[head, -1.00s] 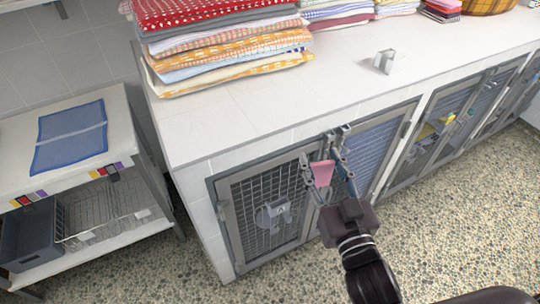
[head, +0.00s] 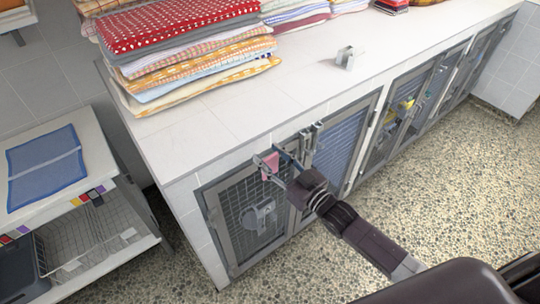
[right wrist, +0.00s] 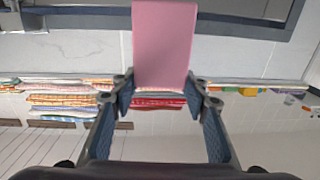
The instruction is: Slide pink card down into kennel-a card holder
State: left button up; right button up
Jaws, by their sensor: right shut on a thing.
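The pink card (head: 269,165) is in my right gripper (head: 273,164), at the upper frame of the leftmost kennel door (head: 247,218). In the right wrist view the pink card (right wrist: 164,45) hangs between the two fingertips (right wrist: 163,88), which are shut on it. Small grey metal fittings (head: 305,142) stand at the top of the kennel front, just right of the card. I cannot tell which of them is the card holder, or whether the card touches one. No kennel label is readable. My left gripper is not in view.
A towel stack (head: 190,50) and a small metal stand (head: 348,56) are on the white counter (head: 240,115). A side shelf with a blue towel (head: 46,166) is at left. More kennel doors (head: 405,110) run right. The pebbled floor (head: 440,190) is clear.

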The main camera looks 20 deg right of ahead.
jog(key=shift+f+b, duration=0.45)
jog(key=shift+f, duration=0.15)
notch_tip(320, 180, down, 9)
jog(key=b, duration=0.8)
jog(key=shift+r, duration=0.15)
